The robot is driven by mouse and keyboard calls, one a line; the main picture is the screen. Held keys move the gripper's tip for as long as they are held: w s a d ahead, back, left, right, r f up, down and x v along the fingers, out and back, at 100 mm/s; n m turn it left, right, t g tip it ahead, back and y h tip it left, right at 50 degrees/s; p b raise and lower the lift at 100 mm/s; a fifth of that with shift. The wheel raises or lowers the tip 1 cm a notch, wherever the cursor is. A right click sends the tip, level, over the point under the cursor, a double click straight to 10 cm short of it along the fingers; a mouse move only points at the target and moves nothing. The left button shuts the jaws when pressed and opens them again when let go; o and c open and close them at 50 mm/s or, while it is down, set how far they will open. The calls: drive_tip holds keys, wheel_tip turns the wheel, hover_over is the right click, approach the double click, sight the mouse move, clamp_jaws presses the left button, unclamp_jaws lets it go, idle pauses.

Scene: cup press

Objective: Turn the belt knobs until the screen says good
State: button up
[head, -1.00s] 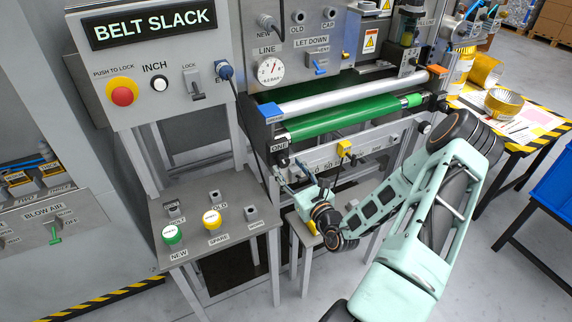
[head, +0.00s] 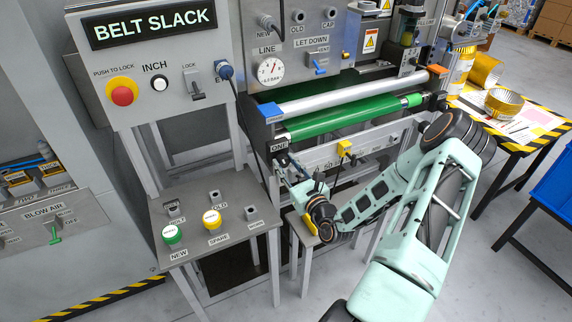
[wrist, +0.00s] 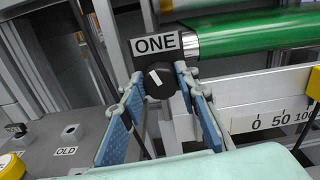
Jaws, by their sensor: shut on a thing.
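The screen (head: 153,24) in the head view reads BELT SLACK in pale letters on black. The black knob with a white mark (wrist: 160,78) sits under the label ONE (wrist: 156,44) in the wrist view. My gripper (wrist: 159,84) has its blue-padded fingers on either side of this knob and is shut on it. The white mark tilts to the upper left. I cannot make out a second knob clearly.
A scale plate with 0, 50 and 100 (wrist: 282,118) and a yellow block (head: 344,148) are right of the knob. A low grey stand (head: 190,246) holds green and yellow capped parts. A red stop button (head: 122,92) is on the panel.

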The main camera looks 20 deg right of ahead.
drive_tip(key=shift+r+m+p, duration=0.1)
drive_tip(key=shift+m+p, duration=0.2)
drive_tip(key=shift+p, duration=0.05)
drive_tip(key=m+p, duration=0.2)
drive_tip(key=shift+d+m, duration=0.1)
drive_tip(key=shift+m, duration=0.2)
drive_tip(key=shift+d+m+p, duration=0.1)
drive_tip(key=shift+m+p, duration=1.1)
drive_tip(key=shift+m, duration=1.1)
drive_tip(key=shift+f, duration=0.2)
drive_tip(key=o, duration=1.2)
drive_tip(key=shift+c, duration=0.2)
drive_tip(key=shift+s, duration=0.1)
